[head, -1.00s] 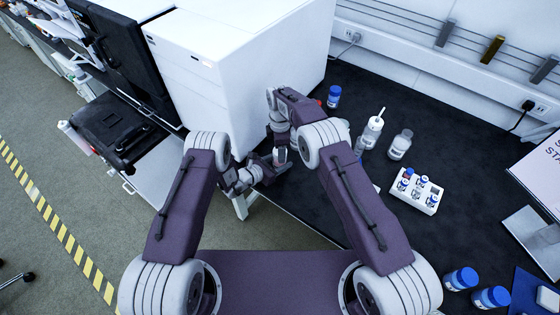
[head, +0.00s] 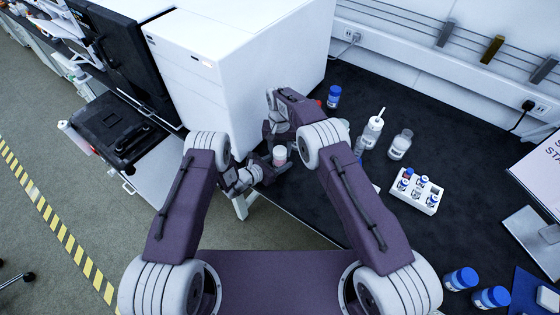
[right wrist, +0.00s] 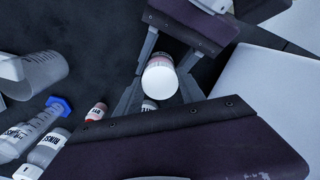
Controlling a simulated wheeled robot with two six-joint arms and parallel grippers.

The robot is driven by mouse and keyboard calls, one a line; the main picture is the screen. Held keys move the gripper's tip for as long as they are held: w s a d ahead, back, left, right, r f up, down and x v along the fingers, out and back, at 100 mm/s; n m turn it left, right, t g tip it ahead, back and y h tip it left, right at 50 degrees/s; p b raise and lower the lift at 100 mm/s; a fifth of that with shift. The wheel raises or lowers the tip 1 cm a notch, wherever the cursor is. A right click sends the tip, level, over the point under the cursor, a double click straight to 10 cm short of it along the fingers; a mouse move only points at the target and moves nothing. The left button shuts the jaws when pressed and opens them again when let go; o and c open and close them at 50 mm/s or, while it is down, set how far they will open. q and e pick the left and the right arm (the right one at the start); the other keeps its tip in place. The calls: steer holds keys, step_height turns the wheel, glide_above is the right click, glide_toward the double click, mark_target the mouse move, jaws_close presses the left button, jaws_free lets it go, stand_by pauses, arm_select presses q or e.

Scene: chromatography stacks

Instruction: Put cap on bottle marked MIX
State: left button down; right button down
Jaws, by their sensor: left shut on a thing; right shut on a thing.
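A small bottle with a pink-red label (head: 279,156) is held between my two grippers beside the bench's front edge in the head view. In the right wrist view its white round top, a white cap (right wrist: 160,84), faces the camera above the label band. My left gripper (head: 264,170) is shut on the bottle from the left. My right gripper (head: 275,138) is shut at the white cap from above. Finger pairs from both grippers flank the bottle. I cannot read MIX on it, nor tell whether the cap is seated.
The white instrument (head: 240,65) stands close behind the grippers. A wash bottle (head: 372,132), a clear bottle (head: 400,146) and a blue-capped bottle (head: 334,96) stand on the dark bench. A white rack (head: 392,189) holds several vials. A red-labelled vial (right wrist: 96,111) shows in the right wrist view.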

steer(key=c, duration=0.6)
jaws_free()
steer(key=shift+c, duration=0.2)
step_height(320, 180, up, 12)
arm_select(q)
steer(key=c, duration=0.6)
jaws_free()
steer(key=shift+o, duration=0.2)
